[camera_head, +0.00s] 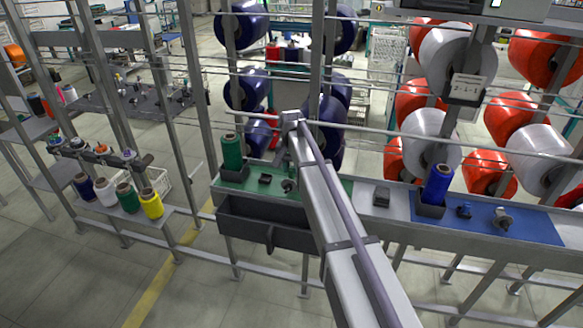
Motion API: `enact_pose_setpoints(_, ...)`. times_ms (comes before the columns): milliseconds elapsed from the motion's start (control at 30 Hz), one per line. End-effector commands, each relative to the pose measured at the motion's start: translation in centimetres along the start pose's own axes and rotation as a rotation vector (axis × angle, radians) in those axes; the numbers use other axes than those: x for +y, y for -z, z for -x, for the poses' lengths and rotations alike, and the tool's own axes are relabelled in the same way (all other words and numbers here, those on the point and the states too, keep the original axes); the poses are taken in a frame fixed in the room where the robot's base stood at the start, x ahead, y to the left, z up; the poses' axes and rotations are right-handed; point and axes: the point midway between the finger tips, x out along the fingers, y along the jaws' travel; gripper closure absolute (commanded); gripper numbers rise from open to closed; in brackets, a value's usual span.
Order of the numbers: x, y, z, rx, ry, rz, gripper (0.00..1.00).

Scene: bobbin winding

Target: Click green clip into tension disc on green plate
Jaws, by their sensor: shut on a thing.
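The green plate (338,186) lies on the machine's front ledge, partly covered by my arm. A green thread spool (231,152) stands upright in a dark holder at its left end. A small dark block (265,179) sits right of the spool. A small metallic part (288,185), apparently the tension disc, sits beside my arm and is partly hidden by it. My arm reaches from the lower right to a wrist above and behind the plate. My gripper's fingers are hidden behind the arm and wrist. I cannot make out the green clip.
A blue plate (535,228) to the right carries a blue spool (438,184), a blue clip (464,210) and a metal disc part (502,219). Upright posts and horizontal rods stand close around my wrist. Several coloured spools stand on a shelf (165,212) at left.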

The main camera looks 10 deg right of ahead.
Motion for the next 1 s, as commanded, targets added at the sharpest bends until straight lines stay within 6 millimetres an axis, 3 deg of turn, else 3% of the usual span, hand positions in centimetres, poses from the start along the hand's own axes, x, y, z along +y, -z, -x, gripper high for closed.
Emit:
enact_pose_setpoints(200,0.0,0.0,-0.1,0.000,0.000,0.000,0.95)
enact_pose_setpoints(233,0.0,0.0,-0.1,0.000,0.000,0.000,0.75)
enact_pose_setpoints(533,0.0,0.0,-0.1,0.000,0.000,0.000,0.46)
enact_pose_setpoints(833,0.0,0.0,0.5,0.000,0.000,0.000,0.46)
enact_pose_setpoints(1000,0.0,0.0,3.5,0.000,0.000,0.000,0.46)
